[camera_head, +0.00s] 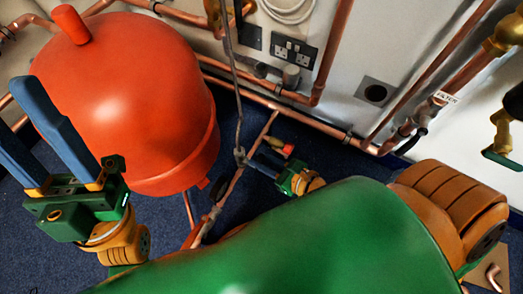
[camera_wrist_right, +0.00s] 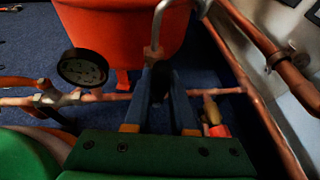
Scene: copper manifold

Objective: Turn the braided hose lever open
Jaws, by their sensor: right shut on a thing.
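The grey braided hose (camera_head: 236,85) hangs down in the head view to a small fitting on a copper pipe. It also shows in the right wrist view (camera_wrist_right: 158,30), ending just above my fingers. My right gripper (camera_head: 256,162) is at that fitting. In the right wrist view, its blue fingers (camera_wrist_right: 162,85) stand close together around a dark piece that looks like the hose lever (camera_wrist_right: 160,82). The fingers hide much of the lever, so its exact angle is hard to tell. My left gripper (camera_head: 18,105) is open and empty, left of the red tank.
The big red tank (camera_head: 130,90) stands close behind the fitting. A red-and-yellow part (camera_wrist_right: 214,118) sits just right of my fingers. A round gauge (camera_wrist_right: 82,68) is to their left. Copper pipes (camera_head: 325,130) run along the wall. Blue carpet lies below.

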